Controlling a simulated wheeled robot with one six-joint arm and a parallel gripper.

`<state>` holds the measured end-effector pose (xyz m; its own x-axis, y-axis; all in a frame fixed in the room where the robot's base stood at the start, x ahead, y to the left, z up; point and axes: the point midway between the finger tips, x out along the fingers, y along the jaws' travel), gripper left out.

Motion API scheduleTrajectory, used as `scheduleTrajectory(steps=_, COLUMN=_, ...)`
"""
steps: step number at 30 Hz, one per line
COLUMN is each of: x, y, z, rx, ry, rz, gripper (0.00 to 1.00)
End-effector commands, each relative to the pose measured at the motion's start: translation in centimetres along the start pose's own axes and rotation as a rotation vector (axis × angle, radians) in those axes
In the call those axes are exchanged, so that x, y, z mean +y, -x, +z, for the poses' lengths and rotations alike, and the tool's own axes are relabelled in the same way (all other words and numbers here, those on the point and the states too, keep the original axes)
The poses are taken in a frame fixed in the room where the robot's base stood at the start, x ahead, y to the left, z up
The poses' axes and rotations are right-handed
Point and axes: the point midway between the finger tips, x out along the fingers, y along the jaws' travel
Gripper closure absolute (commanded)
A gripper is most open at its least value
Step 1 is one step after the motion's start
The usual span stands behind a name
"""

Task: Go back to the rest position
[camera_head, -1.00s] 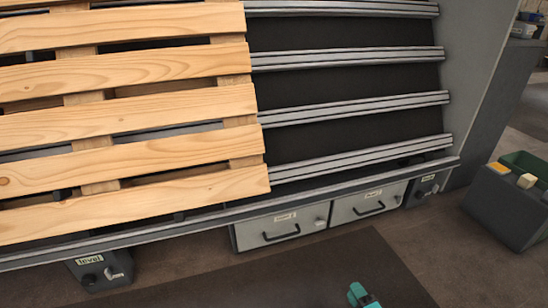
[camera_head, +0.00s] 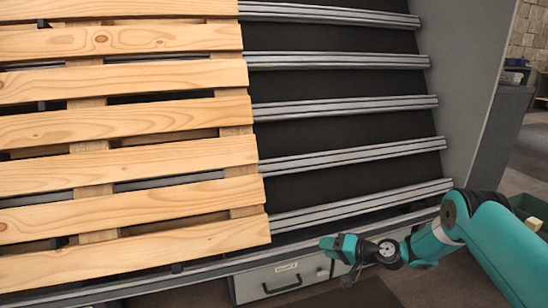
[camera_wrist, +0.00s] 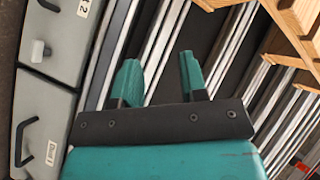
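My gripper (camera_head: 338,246) is at the lower right in the head view, at the end of my teal arm, in front of the lower edge of the roller line. In the wrist view my gripper (camera_wrist: 158,65) has its two teal fingers apart with nothing between them. Metal rails on a dark bed lie beyond the fingers.
A wooden pallet (camera_head: 120,160) lies on the left of the line's rails (camera_head: 345,105). Drawers (camera_head: 268,282) sit below the line's front edge. A bin (camera_head: 530,208) stands on the floor at the right, partly behind my arm.

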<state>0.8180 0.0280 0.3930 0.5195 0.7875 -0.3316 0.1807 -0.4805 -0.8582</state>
Motion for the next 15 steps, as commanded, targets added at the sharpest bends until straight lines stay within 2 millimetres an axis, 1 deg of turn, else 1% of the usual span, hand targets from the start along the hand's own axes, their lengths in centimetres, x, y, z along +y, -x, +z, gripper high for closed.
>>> scheduleTrajectory(steps=1, x=-3.5, y=0.2, z=-0.9, rx=-0.049, ry=0.047, rz=0.015, gripper=0.6)
scheduleTrajectory(steps=2, x=-5.2, y=0.4, z=-1.1, rx=-0.078, ry=0.07, rz=0.028, gripper=0.6)
scheduleTrajectory(steps=3, x=-7.5, y=0.7, z=-1.2, rx=-0.117, ry=0.101, rz=0.045, gripper=0.6)
scheduleTrajectory(steps=4, x=-9.2, y=1.1, z=-1.1, rx=-0.146, ry=0.123, rz=0.057, gripper=0.6)
scheduleTrajectory(steps=5, x=-10.8, y=1.5, z=-1.0, rx=-0.175, ry=0.145, rz=0.072, gripper=0.6)
scheduleTrajectory(steps=6, x=-13.1, y=2.1, z=-0.8, rx=-0.212, ry=0.175, rz=0.089, gripper=0.6)
scheduleTrajectory(steps=7, x=-14.7, y=2.6, z=-0.6, rx=-0.24, ry=0.196, rz=0.103, gripper=0.6)
scheduleTrajectory(steps=8, x=-16.3, y=3.2, z=-0.2, rx=-0.267, ry=0.218, rz=0.117, gripper=0.6)
scheduleTrajectory(steps=9, x=-18.4, y=4.1, z=0.3, rx=-0.302, ry=0.244, rz=0.136, gripper=0.6)
scheduleTrajectory(steps=11, x=-21.4, y=5.6, z=1.4, rx=-0.354, ry=0.285, rz=0.166, gripper=0.6)
scheduleTrajectory(steps=12, x=-23.4, y=6.7, z=2.2, rx=-0.388, ry=0.311, rz=0.186, gripper=0.6)
scheduleTrajectory(steps=14, x=-26.0, y=8.6, z=3.7, rx=-0.437, ry=0.349, rz=0.217, gripper=0.6)
scheduleTrajectory(steps=15, x=-27.7, y=10.0, z=4.8, rx=-0.468, ry=0.373, rz=0.238, gripper=0.6)
